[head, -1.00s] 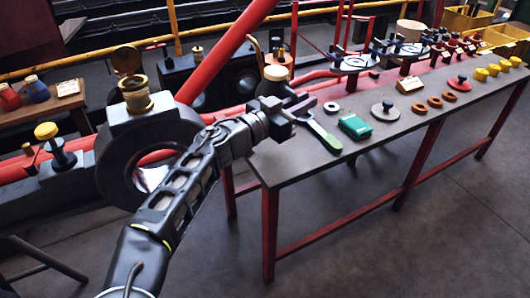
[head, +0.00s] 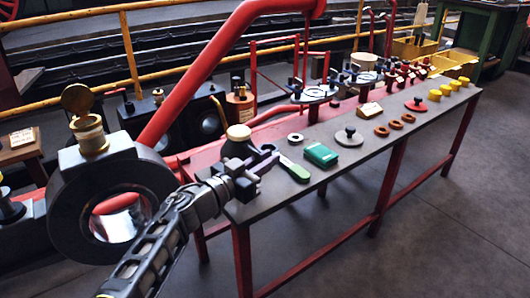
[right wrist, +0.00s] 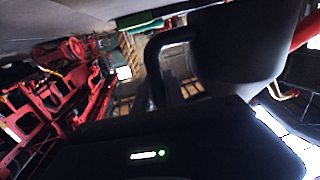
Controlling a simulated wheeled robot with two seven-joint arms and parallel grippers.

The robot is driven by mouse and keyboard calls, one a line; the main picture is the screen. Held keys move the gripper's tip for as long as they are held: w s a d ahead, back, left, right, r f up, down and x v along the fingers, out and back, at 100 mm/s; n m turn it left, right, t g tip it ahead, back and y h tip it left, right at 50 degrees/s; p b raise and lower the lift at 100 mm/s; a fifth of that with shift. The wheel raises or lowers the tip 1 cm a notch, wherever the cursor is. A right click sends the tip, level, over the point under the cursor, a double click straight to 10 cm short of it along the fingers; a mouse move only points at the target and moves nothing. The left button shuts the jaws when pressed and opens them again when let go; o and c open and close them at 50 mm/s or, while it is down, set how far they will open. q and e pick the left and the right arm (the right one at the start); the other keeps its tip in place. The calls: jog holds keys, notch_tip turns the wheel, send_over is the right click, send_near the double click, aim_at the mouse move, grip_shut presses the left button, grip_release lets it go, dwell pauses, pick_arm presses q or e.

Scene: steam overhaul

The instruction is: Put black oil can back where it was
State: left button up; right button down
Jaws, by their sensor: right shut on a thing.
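The black oil can (head: 236,148) has a cream cap and shows at the left end of the long workbench (head: 345,172) in the head view. My right gripper (head: 256,168) is at the can's near side and is shut on it. In the right wrist view the can's dark body (right wrist: 245,45) fills the upper right, with its bent handle (right wrist: 165,42) beside it at the jaws. The arm and gripper hide part of the can. I cannot tell whether its base touches the bench. My left gripper is out of view.
Close right of the can lie a green-handled tool (head: 294,171), a grey ring (head: 295,138) and a green box (head: 321,154). A lidded disc (head: 349,137) and several orange rings (head: 395,124) lie farther along. A red pipe (head: 205,70) rises behind. The bench's front strip is clear.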

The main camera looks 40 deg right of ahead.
jog(key=shift+f, duration=1)
jog(key=shift+f+b, duration=0.15)
jog(key=shift+b, duration=0.15)
jog(key=c, duration=1.8)
grip_release()
jog(key=shift+f, duration=0.1)
jog(key=shift+c, duration=0.2)
jog(key=o, duration=0.5)
jog(key=shift+c, duration=0.2)
